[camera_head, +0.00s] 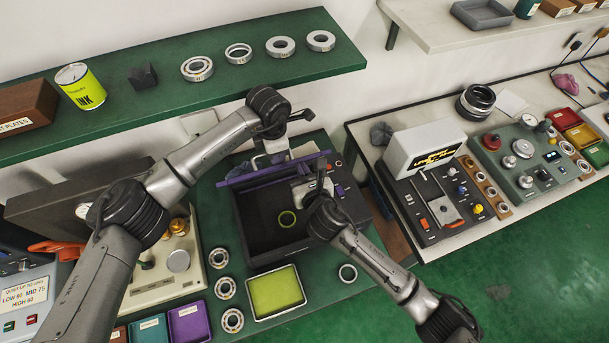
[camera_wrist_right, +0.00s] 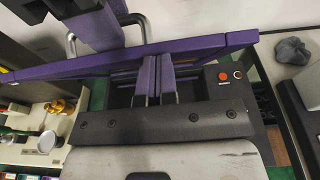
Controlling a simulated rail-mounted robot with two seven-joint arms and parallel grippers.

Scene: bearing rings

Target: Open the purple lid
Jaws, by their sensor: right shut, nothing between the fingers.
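The purple lid (camera_head: 262,172) stands raised, nearly edge-on, along the back of the black box (camera_head: 240,222). In the right wrist view the lid (camera_wrist_right: 205,45) crosses as a long purple bar. My right gripper (camera_head: 322,172) is above the box, close to the lid's front side; its purple fingers (camera_wrist_right: 156,78) are shut and empty. Whether they touch the lid is unclear. My left gripper (camera_head: 276,157) is at the lid's back side, also showing in the right wrist view (camera_wrist_right: 98,28); its fingertips are partly hidden.
A green shelf (camera_head: 120,112) with bearing rings and an ink can (camera_head: 80,86) hangs behind the left arm. Bearings and a yellow-green tray (camera_head: 274,292) lie in front of the box. A control console (camera_head: 440,200) stands at right, across a gap.

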